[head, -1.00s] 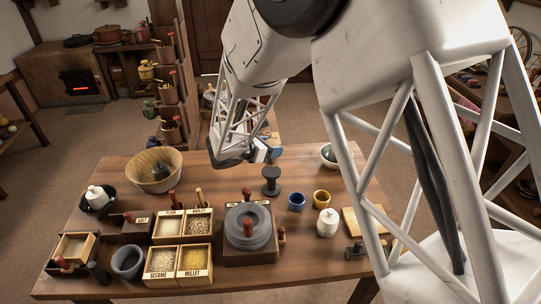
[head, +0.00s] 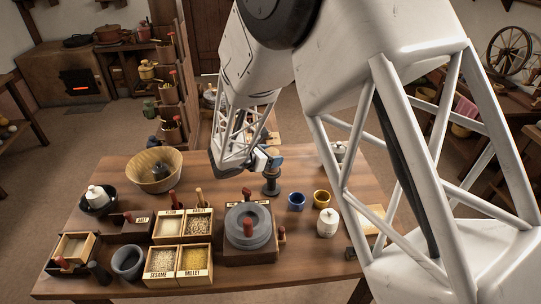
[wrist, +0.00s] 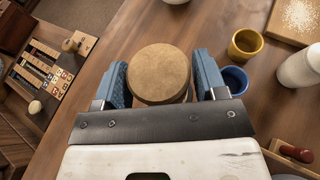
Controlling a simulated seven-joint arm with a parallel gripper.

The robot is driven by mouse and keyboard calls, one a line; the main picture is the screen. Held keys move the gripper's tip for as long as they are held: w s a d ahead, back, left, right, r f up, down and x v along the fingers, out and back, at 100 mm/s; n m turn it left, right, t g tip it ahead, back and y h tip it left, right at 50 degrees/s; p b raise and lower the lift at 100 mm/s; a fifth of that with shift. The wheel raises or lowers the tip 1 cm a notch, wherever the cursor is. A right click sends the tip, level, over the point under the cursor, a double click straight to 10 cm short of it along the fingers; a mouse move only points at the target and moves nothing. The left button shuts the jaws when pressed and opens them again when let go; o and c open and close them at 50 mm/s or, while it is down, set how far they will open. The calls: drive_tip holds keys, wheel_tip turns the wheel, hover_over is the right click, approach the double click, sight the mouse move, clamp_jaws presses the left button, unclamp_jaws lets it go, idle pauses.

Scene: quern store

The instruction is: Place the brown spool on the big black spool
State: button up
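In the wrist view the brown spool (wrist: 160,72) shows as a round brown top between the two blue fingers of my gripper (wrist: 162,80). The fingers are closed against its sides. The black spool is hidden beneath it there, so I cannot tell whether the two spools touch.
A blue cup (head: 296,200) and a yellow cup (head: 321,198) stand just right of the black spool. A grey quern (head: 249,227) is in front. A large wooden bowl (head: 154,172) is at the left. A white jar (head: 327,223) stands at the right.

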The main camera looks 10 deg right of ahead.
drive_tip(key=shift+o, duration=1.3)
drive_tip(key=shift+r, duration=0.2)
drive_tip(key=v, duration=1.2)
